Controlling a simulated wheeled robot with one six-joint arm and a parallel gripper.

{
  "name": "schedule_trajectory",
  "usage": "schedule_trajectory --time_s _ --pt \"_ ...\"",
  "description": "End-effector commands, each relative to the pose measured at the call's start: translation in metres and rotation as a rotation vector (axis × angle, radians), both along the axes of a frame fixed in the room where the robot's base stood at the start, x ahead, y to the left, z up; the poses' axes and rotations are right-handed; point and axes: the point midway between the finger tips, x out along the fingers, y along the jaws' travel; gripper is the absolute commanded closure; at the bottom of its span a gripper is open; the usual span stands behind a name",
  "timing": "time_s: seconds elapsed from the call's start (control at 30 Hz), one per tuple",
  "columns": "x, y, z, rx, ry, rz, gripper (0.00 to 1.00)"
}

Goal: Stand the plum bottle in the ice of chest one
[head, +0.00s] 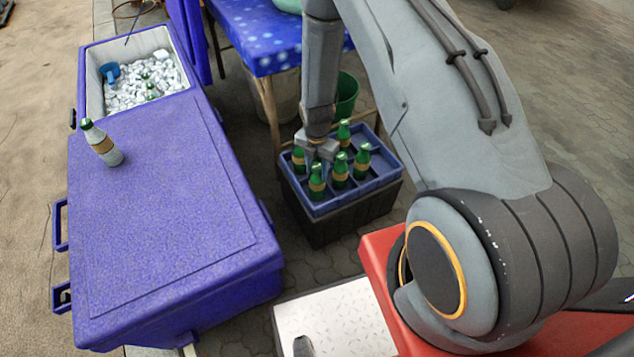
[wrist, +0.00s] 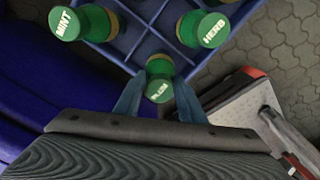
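The plum bottle (wrist: 159,90), green with a pale cap lettered PLUM upside down in the wrist view, stands in the blue divided crate. In the head view it appears to be the bottle at the crate's near-left corner (head: 317,183). My gripper (wrist: 160,82) is low over the crate, fingers on both sides of this bottle, seemingly with a slim gap; contact is hard to judge. In the head view my gripper (head: 318,158) is among the bottles. The blue chest (head: 165,215) has an open white bin of ice (head: 130,97) at its far end.
In the wrist view, MINT (wrist: 65,23) and HERB (wrist: 212,30) bottles stand nearby in the crate (head: 330,207). Another bottle (head: 102,146) stands on the chest lid. The ice holds a blue scoop (head: 110,72) and green-capped bottles (head: 152,90). A blue table (head: 262,40) stands behind.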

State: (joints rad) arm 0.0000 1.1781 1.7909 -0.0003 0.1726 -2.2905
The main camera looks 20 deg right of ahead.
Motion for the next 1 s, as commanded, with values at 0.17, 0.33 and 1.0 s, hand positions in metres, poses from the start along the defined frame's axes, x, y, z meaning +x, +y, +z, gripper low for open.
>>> schedule_trajectory --time_s 0.17,0.33,1.0 --pt "0.0 0.0 0.0 0.0 -0.001 0.0 0.86" --pt "0.0 0.0 0.014 0.001 -0.002 0.0 0.86" --pt "0.0 0.0 0.087 0.0 -0.001 0.0 0.87"
